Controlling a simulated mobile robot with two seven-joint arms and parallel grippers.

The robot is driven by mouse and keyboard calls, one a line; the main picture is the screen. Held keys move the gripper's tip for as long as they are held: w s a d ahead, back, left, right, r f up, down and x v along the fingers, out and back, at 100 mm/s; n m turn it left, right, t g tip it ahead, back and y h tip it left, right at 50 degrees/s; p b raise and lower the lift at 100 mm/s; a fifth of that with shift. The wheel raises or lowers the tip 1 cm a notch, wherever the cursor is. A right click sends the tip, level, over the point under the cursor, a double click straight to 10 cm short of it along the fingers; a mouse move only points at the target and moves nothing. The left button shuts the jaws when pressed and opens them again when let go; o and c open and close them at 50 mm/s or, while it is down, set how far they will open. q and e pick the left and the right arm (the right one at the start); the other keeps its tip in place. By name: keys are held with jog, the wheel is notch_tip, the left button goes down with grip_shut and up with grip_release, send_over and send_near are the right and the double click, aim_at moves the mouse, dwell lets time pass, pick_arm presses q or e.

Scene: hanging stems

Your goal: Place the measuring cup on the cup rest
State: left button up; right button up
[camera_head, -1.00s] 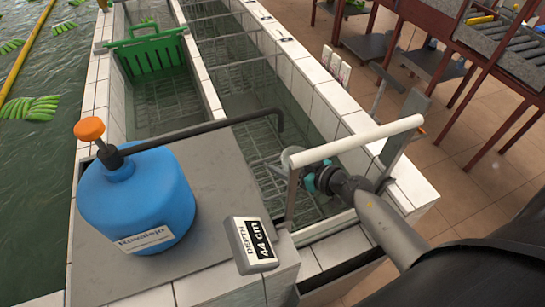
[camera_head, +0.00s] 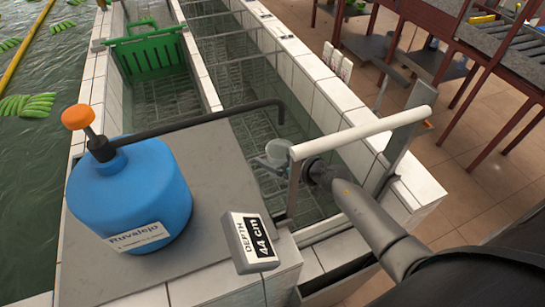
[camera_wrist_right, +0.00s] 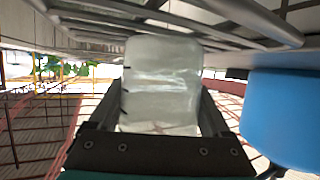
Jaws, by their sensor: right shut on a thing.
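The measuring cup (camera_wrist_right: 162,82) is a clear, whitish vessel between the two dark fingers of my right gripper (camera_wrist_right: 160,112) in the wrist view. The gripper is shut on it. In the head view the cup (camera_head: 278,152) shows small and pale just left of the white rail's near end, over the tank. My right gripper (camera_head: 312,170) is partly hidden behind the rail there. A small grey flat piece (camera_head: 266,164) shows beside the cup; I cannot tell whether it is the cup rest or whether they touch. My left gripper is out of view.
A white rail (camera_head: 365,133) on grey posts crosses close to my right arm. A blue pump tank (camera_head: 130,195) with a dark spout pipe (camera_head: 210,125) stands left. A depth sign (camera_head: 250,243) is in front. Tiled tank walls (camera_head: 320,100) surround the water.

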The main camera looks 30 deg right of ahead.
jog(key=shift+r, duration=0.1)
jog(key=o, duration=1.2)
jog(key=shift+f, duration=0.2)
jog(key=shift+c, duration=0.2)
jog(key=shift+r, duration=0.1)
jog(key=shift+s+r, duration=0.15)
jog(key=p+v, duration=0.3)
jog(key=v, duration=0.7)
jog(key=shift+s+d, duration=0.15)
jog(key=shift+s, duration=0.05)
jog(key=shift+s+d+r, duration=0.2)
jog(key=shift+s+r, duration=0.05)
jog(key=shift+s, duration=0.3)
